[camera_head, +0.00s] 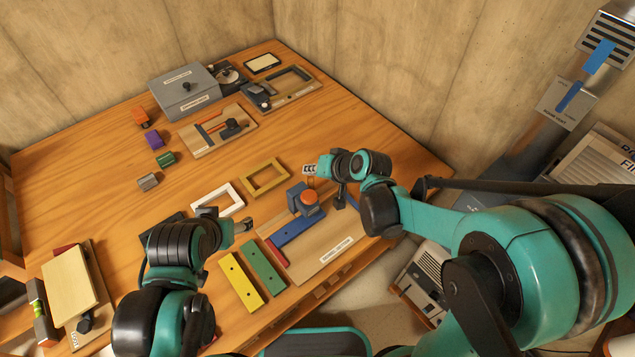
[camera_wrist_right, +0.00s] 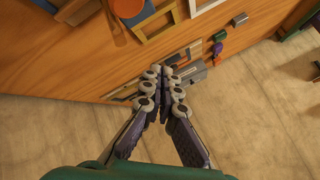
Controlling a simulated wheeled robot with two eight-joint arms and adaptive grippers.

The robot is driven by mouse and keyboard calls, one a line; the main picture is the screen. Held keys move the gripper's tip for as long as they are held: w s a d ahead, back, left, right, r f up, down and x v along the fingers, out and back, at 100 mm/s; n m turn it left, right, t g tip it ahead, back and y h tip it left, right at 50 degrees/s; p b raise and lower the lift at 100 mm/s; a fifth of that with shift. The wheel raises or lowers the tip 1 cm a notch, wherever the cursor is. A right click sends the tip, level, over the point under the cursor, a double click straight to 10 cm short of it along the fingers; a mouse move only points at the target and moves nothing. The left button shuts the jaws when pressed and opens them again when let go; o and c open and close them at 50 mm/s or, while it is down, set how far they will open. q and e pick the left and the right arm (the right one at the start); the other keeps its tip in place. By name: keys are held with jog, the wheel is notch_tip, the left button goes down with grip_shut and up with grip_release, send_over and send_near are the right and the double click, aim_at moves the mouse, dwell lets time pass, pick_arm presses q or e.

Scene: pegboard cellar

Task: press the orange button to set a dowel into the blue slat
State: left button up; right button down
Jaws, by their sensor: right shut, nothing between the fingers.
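The orange button (camera_head: 309,197) sits on a dark blue press block on the wooden dowel board (camera_head: 335,232). The blue slat (camera_head: 294,229) lies on that board, running under the press, with a red piece at its near left end. No loose dowel can be made out. My right gripper (camera_head: 309,169) is shut and empty, just beyond the button in the head view and apart from it in the picture. Its closed fingers also show in the right wrist view (camera_wrist_right: 163,75). My left gripper (camera_head: 246,224) is left of the board; its fingers are too small to read.
Yellow (camera_head: 240,282) and green (camera_head: 263,268) slats lie left of the board. White (camera_head: 217,201) and yellow (camera_head: 265,178) frames lie behind it. A grey box (camera_head: 184,92) and several small blocks stand further back. Open table lies at the right back.

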jog(key=shift+s+a, duration=0.15)
jog(key=b, duration=0.8)
send_near(308, 194)
jog(key=w+a+f, duration=0.2)
jog(key=w+a, duration=0.2)
jog(key=shift+w+f, duration=0.1)
jog(key=shift+f, duration=0.3)
dwell(0.5)
jog(key=shift+f, duration=0.45)
jog(key=shift+f+b, duration=0.95)
jog(key=shift+b, duration=0.1)
dwell(0.8)
dwell(0.3)
jog(key=shift+r+p, duration=1.2)
jog(key=shift+r, duration=0.25)
